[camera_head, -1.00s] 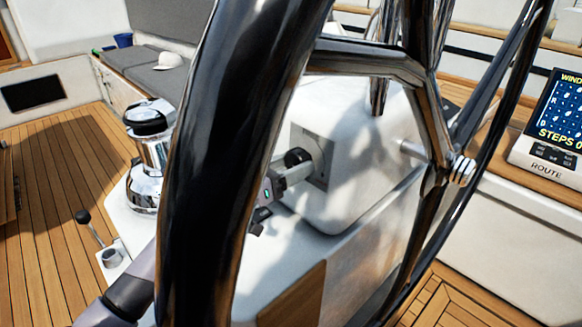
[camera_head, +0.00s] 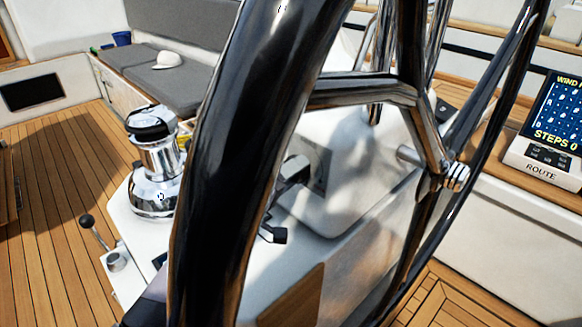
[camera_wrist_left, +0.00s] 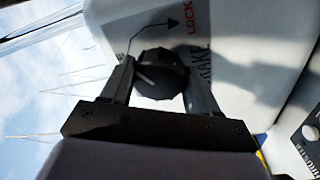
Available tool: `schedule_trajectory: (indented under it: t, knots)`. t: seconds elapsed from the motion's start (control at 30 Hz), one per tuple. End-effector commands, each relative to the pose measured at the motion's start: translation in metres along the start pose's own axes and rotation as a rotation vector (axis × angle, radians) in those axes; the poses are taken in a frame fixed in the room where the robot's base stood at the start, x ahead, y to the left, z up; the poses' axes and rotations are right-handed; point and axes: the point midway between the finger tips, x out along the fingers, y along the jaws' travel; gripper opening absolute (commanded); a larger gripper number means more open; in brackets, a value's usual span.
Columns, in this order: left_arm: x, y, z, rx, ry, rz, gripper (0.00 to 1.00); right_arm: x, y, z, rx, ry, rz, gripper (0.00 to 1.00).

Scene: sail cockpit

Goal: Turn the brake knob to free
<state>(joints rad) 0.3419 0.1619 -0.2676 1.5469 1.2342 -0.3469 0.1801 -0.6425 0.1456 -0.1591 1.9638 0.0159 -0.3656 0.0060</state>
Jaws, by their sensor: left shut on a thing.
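The brake knob (camera_wrist_left: 160,74) is round and black with a pale pointer line, on a white pedestal face in the left wrist view. Red "LOCK" lettering and a bent arrow are printed beside it, and dark "BRAKE" lettering is partly covered. My left gripper (camera_wrist_left: 161,82) is shut on the knob, one finger on each side. In the head view the gripper (camera_head: 289,178) shows as a dark shape against the pedestal (camera_head: 350,185). The black wheel rim hides much of the gripper and my left forearm. The right gripper is not in view.
The large steering wheel (camera_head: 235,150) stands in front of the pedestal, its spokes close to my arm. A chrome winch (camera_head: 155,165) and a small lever (camera_head: 92,228) are at left. A route display (camera_head: 548,130) is at right.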

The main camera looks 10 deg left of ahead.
Motion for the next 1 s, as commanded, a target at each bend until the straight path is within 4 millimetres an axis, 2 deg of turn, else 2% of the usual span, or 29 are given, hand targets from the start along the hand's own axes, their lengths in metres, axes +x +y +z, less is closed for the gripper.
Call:
schedule_trajectory:
  t: [0.27,0.6,1.0]
  knots:
    - [0.000,0.005,0.001,-0.265,0.029,-0.025,0.30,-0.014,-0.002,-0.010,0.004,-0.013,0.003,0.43]
    - [0.001,0.007,0.000,-0.578,0.068,-0.052,0.30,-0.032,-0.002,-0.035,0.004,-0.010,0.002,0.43]
    - [0.001,0.006,0.000,-0.844,0.101,-0.075,0.30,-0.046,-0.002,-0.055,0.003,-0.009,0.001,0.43]
